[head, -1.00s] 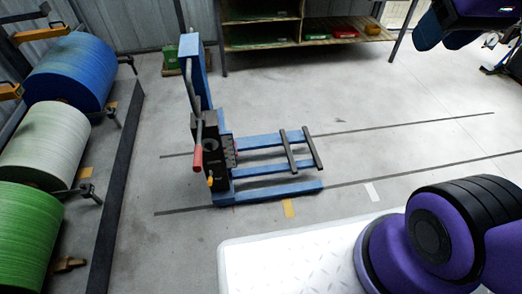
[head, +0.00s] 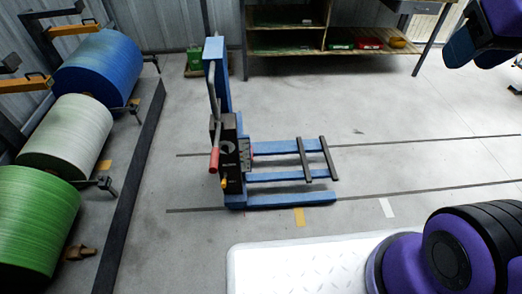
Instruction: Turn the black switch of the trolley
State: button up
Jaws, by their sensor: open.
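The trolley (head: 285,177) stands on the floor in the middle of the head view, with a blue upright mast, low blue forks and two dark crossbars. A black control box (head: 229,175) sits at the foot of its mast. A round dark dial shape (head: 227,147) shows on the box face; I cannot tell for sure whether it is the black switch, or how it is turned. A grey lever with a red grip (head: 214,160) stands in front of the box, and a small yellow part sits low on it. Purple links of my arm show at the right; my gripper is not in view.
Blue, white and green rolls (head: 65,138) on a rack line the left side, with a dark floor rail (head: 125,205) beside them. A shelf (head: 290,45) with bins stands at the back. The floor around the trolley looks clear, with dark lines and tape marks.

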aim_at(225, 148)
jog(key=k+j, duration=0.15)
jog(key=j, duration=0.2)
jog(key=k+j, duration=0.1)
jog(key=j, duration=0.25)
jog(key=k+j, duration=0.15)
jog(key=j, duration=0.2)
jog(key=k+j, duration=0.15)
jog(key=j, duration=0.2)
